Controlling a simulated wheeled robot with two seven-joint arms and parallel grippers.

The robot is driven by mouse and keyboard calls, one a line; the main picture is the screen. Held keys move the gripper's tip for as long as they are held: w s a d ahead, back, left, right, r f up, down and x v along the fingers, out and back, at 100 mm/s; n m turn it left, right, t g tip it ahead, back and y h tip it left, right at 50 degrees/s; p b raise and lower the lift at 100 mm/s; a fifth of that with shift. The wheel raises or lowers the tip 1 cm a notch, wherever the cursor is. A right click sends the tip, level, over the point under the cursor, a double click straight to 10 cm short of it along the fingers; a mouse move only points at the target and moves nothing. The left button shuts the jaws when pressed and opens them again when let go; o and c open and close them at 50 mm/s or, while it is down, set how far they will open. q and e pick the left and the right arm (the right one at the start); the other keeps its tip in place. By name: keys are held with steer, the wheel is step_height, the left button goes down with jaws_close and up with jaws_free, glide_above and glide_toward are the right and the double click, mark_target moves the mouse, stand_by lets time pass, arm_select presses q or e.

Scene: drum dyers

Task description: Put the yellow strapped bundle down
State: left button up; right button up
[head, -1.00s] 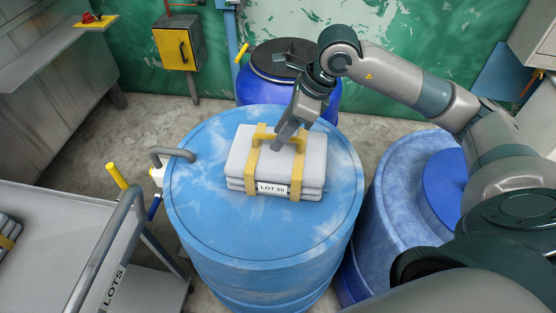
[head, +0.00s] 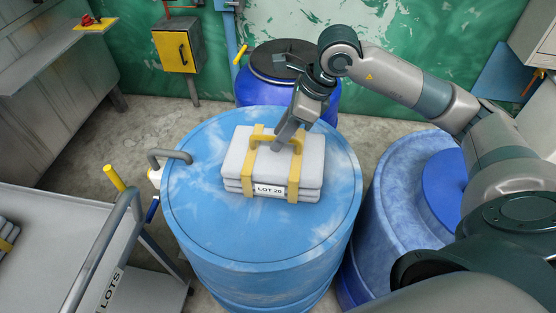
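The yellow strapped bundle (head: 238,158) is a stack of grey-white folded slabs with two yellow straps, a yellow handle and a "LOT 20" label. It rests flat on the closed lid of the light blue drum (head: 225,235) in the middle of the head view. My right gripper (head: 280,145) reaches down from the upper right, its fingers at the yellow handle on top of the bundle. The fingers are seen from the side, so I cannot tell whether they grip the handle. My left gripper is not in view.
A grey cart (head: 60,240) marked "LOTS" stands at left with another bundle (head: 8,236) at its edge. A dark-lidded blue drum (head: 285,60) stands behind, and an opened-looking blue drum (head: 395,210) at right. The lid has free room in front of the bundle.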

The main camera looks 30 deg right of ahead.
steer(key=shift+f, duration=0.45)
jaws_close()
steer(key=shift+r, duration=0.1)
stand_by(0.6)
